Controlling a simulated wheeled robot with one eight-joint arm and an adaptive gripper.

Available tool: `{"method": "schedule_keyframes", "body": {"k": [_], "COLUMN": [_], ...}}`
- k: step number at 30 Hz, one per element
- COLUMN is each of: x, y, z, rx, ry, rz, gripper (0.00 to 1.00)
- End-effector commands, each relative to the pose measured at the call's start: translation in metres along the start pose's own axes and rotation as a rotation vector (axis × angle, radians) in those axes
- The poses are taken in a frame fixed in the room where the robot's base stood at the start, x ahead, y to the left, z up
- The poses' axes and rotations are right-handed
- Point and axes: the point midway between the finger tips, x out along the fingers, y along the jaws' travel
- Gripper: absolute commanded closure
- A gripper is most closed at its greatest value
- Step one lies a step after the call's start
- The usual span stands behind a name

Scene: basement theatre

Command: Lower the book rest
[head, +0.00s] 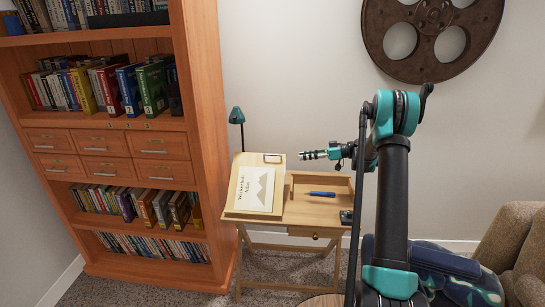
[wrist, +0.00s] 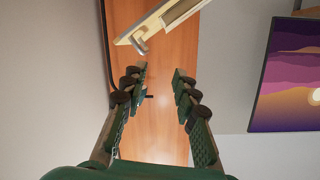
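The book rest (head: 236,214) is a pale wooden board on the left part of a small wooden desk. It is raised at a tilt and carries a cream book with a mountain picture (head: 257,190). My gripper (head: 303,155) is right of the rest's upper edge, pointing left, apart from it. In the wrist view, my gripper (wrist: 160,71) is open with nothing between its fingers. The rest's pale edge (wrist: 150,22) shows beyond the fingertips, with a small blunt piece (wrist: 142,47) hanging under it. What props the rest is not clear.
An orange wooden bookcase (head: 205,110) stands close on the left. The desk's right part has a shallow tray with a blue pen (head: 321,194) and a small dark object (head: 346,216). A teal lamp (head: 237,115) is behind the rest. An armchair (head: 512,240) is at right.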

Motion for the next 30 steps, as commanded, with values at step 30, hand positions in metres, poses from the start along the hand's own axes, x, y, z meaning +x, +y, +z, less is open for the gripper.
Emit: {"method": "schedule_keyframes", "body": {"k": [30], "x": [0.076], "y": [0.034], "z": [0.001], "rx": [-0.254], "ry": [0.216], "rz": [-0.071], "gripper": [0.71]}}
